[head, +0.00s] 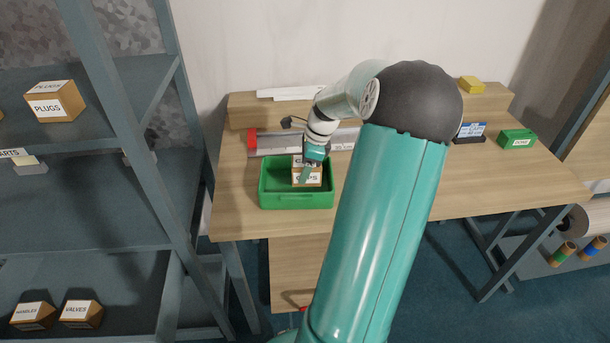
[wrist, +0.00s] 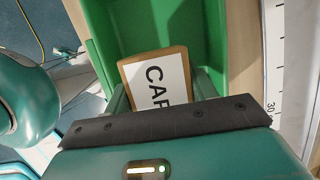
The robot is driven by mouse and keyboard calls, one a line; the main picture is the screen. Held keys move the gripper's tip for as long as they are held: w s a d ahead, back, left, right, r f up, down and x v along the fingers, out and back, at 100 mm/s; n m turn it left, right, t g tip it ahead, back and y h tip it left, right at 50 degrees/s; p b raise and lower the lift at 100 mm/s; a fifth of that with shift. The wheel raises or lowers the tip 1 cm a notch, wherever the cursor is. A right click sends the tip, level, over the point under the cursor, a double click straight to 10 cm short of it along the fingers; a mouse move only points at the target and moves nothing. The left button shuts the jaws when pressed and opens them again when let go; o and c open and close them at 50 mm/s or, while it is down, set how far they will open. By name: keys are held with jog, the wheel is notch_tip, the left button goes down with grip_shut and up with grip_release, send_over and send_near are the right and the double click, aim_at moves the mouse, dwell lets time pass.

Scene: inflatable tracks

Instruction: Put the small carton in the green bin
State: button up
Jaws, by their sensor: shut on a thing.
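The small carton (head: 307,178) is brown with a white label, partly covered by my gripper in the head view. In the wrist view the carton (wrist: 157,80) shows the letters "CAP", its lower part hidden by my gripper's housing. My gripper (head: 306,172) is shut on the carton. The green bin (head: 277,197) stands on the table, and the carton is over or inside it. The bin also shows in the wrist view (wrist: 115,35) behind the carton. I cannot tell whether the carton touches the bin's floor.
A small green box (head: 517,139), a display (head: 471,131) and a yellow block (head: 471,84) are at the right. A shelf with cartons (head: 54,101) stands left. Table right of the bin is partly clear.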

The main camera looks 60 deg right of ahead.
jog(key=shift+w+d+f, duration=0.1)
jog(key=shift+d+f, duration=0.1)
jog(key=shift+f, duration=0.05)
jog(key=shift+d+f, duration=0.1)
jog(key=shift+f, duration=1.5)
jog(key=shift+f, duration=0.1)
jog(key=o, duration=1.2)
jog(key=shift+f, duration=0.1)
jog(key=shift+c, duration=0.2)
